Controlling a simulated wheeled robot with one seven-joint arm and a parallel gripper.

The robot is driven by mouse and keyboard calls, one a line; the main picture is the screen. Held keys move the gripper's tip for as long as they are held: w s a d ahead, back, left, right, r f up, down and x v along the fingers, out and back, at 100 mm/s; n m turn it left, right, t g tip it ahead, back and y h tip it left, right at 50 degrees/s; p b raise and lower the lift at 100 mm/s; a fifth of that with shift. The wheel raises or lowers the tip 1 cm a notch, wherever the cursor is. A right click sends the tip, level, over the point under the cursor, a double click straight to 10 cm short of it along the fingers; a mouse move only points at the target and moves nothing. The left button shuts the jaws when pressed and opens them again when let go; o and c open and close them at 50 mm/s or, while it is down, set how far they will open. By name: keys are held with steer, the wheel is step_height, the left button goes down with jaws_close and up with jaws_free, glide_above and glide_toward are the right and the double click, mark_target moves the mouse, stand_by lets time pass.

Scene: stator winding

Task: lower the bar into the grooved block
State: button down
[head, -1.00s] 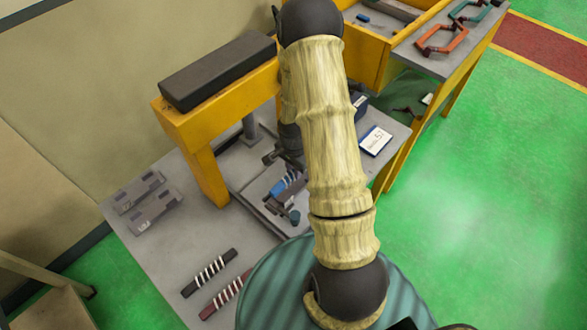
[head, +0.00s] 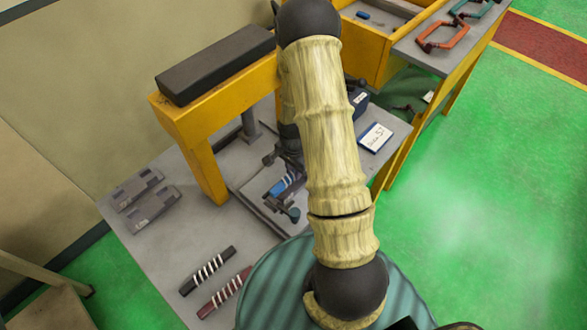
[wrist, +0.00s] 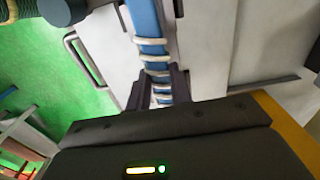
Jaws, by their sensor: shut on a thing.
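My gripper (wrist: 160,90) is shut on a blue bar (wrist: 150,48) wrapped with white bands. In the wrist view the bar runs up out of the frame from between the dark fingers. In the head view the blue bar (head: 283,184) is above the grey tray area, partly hidden by my arm. Two grey blocks (head: 137,188) (head: 153,208) with cut-outs lie side by side at the table's left; I cannot tell whether either is the grooved block. The bar is well to the right of them. Whether it touches anything below is unclear.
A black-banded bar (head: 208,271) and a dark red banded bar (head: 224,292) lie on the table's near side. A yellow frame (head: 208,170) with a dark pad (head: 215,64) stands behind. A white label card (head: 376,137) is at the right. Bare tabletop lies between blocks and bars.

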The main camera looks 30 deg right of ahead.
mark_target(293, 172)
steer(key=shift+f+b, duration=0.45)
steer(key=shift+f, duration=0.2)
steer(key=shift+f, duration=0.1)
steer(key=shift+f+b, duration=0.65)
steer(key=shift+f, duration=0.15)
steer(key=c, duration=0.8)
jaws_free()
steer(key=shift+o, duration=0.2)
steer(key=shift+r+p, duration=3.3)
steer(key=shift+r, duration=1.25)
